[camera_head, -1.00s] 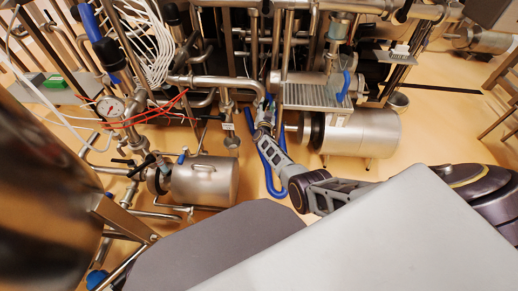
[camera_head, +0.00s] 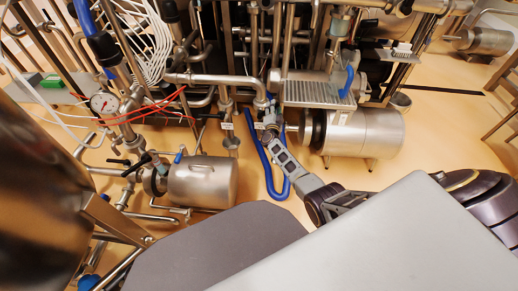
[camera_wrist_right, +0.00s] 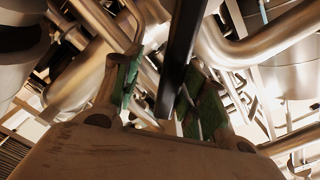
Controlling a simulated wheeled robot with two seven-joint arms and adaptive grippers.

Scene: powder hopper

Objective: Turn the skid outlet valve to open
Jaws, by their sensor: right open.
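My right gripper (camera_head: 269,124) is among the skid's pipes, beside the blue hose, small and partly merged with the pipework. In the right wrist view its two green-padded fingers (camera_wrist_right: 160,98) are apart. A black bar (camera_wrist_right: 183,55), which looks like a valve handle, runs between them from the top edge. I cannot tell whether the pads touch it. The valve body at this bar cannot be made out. Other black valve handles (camera_head: 133,167) show at the left by the left pump. My left gripper is not in view.
A steel pump (camera_head: 203,182) stands left and a larger steel motor (camera_head: 365,133) right, below a slotted metal tray (camera_head: 318,93). The blue hose (camera_head: 268,178) loops down between them. Red cables and a gauge (camera_head: 103,102) are at left. Open floor (camera_head: 440,135) lies at right.

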